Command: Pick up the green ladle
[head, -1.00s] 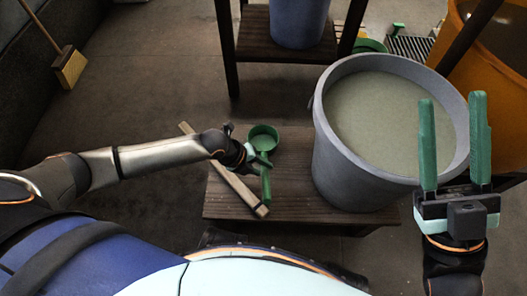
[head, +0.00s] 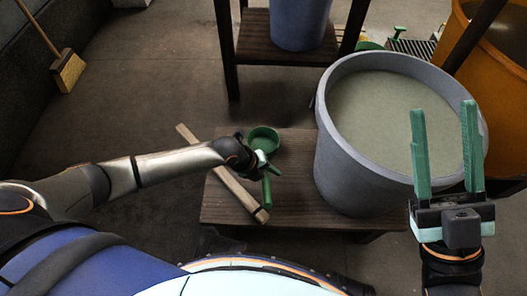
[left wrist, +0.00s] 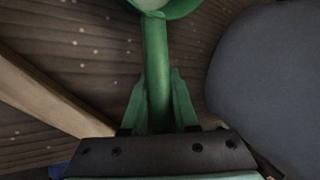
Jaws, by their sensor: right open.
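The green ladle (head: 264,138) lies over the low wooden table, its cup away from me and its handle pointing back toward me. My left gripper (head: 268,164) is at the handle. In the left wrist view, the ladle's handle (left wrist: 157,70) runs between the two green fingers (left wrist: 159,95), and they look closed on it from both sides with no clear gap. The cup is cut off at the top of that view. I cannot tell whether the ladle is off the table. My right gripper (head: 445,145) is open and empty, upright in front of the grey bucket.
A large grey bucket (head: 345,165) of pale material stands on the low table (head: 290,190), right of the ladle. It also shows in the left wrist view (left wrist: 275,85). A wooden stick (head: 238,190) lies left of the handle. An orange bin (head: 505,75) stands behind at right.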

